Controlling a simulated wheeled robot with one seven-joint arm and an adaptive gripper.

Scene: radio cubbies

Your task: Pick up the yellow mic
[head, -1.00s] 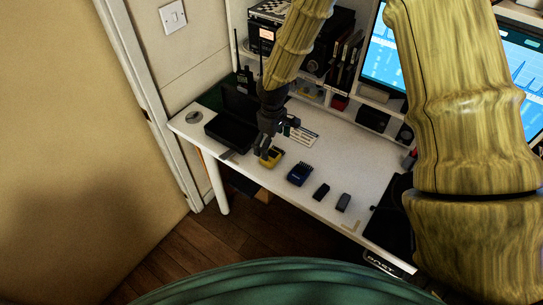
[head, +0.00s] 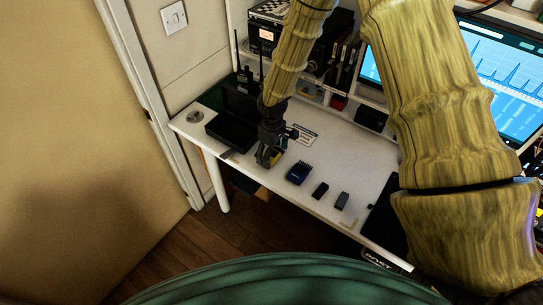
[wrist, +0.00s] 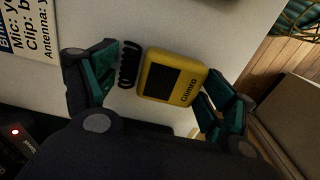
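The yellow mic (wrist: 189,77) has a dark front panel, a label and a black coiled cord at one end. My gripper is open, and nothing is held.
A black case (head: 230,131) is to the left. A printed card (head: 303,134) lies behind. Shelves and a monitor (head: 500,65) stand at the back.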

